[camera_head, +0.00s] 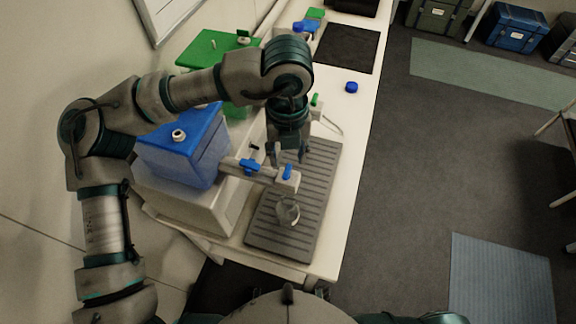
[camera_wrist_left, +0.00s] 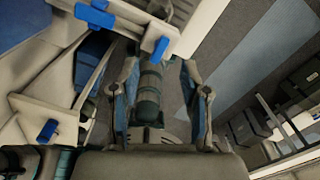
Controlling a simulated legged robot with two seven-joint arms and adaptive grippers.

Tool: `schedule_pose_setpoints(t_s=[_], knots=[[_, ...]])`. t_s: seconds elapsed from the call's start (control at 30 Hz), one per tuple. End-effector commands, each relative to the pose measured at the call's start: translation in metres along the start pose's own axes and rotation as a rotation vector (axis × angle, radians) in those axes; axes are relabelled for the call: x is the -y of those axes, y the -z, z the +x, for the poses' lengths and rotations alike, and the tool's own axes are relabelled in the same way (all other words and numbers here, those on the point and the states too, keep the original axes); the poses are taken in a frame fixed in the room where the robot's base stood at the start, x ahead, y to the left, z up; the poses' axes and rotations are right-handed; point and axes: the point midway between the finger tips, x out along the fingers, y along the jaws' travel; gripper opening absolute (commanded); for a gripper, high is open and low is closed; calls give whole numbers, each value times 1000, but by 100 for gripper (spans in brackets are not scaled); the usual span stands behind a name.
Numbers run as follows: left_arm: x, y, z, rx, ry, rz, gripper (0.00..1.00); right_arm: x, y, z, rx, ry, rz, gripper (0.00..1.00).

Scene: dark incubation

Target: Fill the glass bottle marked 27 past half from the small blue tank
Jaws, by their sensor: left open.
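The small blue tank (camera_head: 185,150) stands on a white base at the left of the bench. A pale tap arm (camera_head: 262,176) with blue levers (camera_head: 287,172) reaches from it over the grey ribbed tray (camera_head: 262,238). A clear glass bottle (camera_head: 287,212) stands on this tray below the tap's end. I cannot read its mark or tell its level. My left gripper (camera_head: 289,157) is above the tray, just behind the tap's end, pointing down. In the left wrist view its fingers (camera_wrist_left: 162,95) are apart and empty, with a blue lever (camera_wrist_left: 160,47) beyond them. My right gripper is out of view.
A green tank (camera_head: 215,48) stands behind the blue one, with its own tap. A blue cap (camera_head: 351,87) lies on the white bench near its right edge. A dark mat (camera_head: 347,48) lies farther back. Open floor is to the right.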

Motion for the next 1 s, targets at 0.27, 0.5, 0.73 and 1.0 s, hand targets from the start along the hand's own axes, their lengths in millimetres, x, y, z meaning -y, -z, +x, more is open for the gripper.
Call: schedule_pose_setpoints(t_s=[0.27, 0.5, 0.73, 1.0], knots=[[0, 1, -19, 2, 1, 0, 46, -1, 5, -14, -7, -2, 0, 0], [0, 0, -46, 1, 1, 0, 46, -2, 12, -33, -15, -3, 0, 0], [0, 0, -71, 1, 0, 0, 46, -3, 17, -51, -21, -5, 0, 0], [0, 0, -92, 1, 0, 0, 46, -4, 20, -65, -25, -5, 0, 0]])
